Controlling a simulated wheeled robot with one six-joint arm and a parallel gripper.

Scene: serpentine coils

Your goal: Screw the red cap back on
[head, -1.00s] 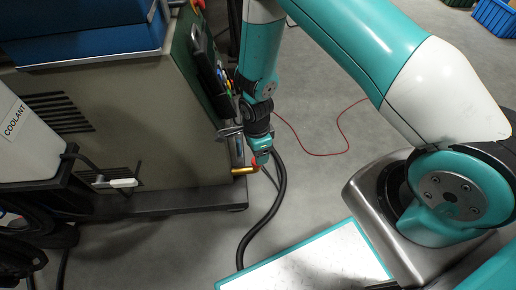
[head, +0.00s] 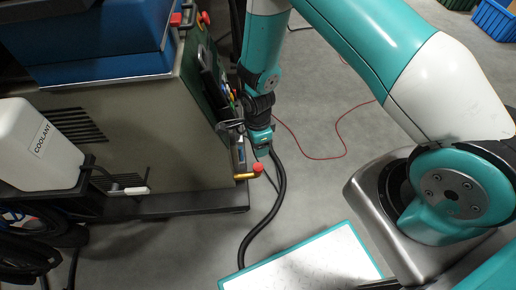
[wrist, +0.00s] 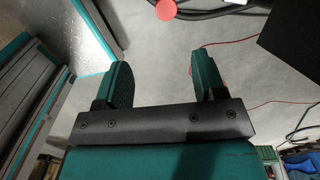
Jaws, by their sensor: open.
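The red cap (head: 258,168) sits at the outer end of the short brass pipe (head: 244,177) that sticks out low from the machine's side. Whether it is fully seated cannot be told. It also shows as a red disc at the top edge of the wrist view (wrist: 166,9), beyond the fingertips and apart from them. My gripper (head: 263,151) points down just above the cap in the head view. In the wrist view my gripper (wrist: 158,72) is open, with only bare floor between its fingers.
The machine (head: 150,135) stands to the left, with a small panel close beside my wrist. A black hose (head: 277,205) hangs near the gripper down to a white-topped platform (head: 310,262). A white coolant tank (head: 35,145) is at far left. A thin red cable (head: 325,157) lies on open floor.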

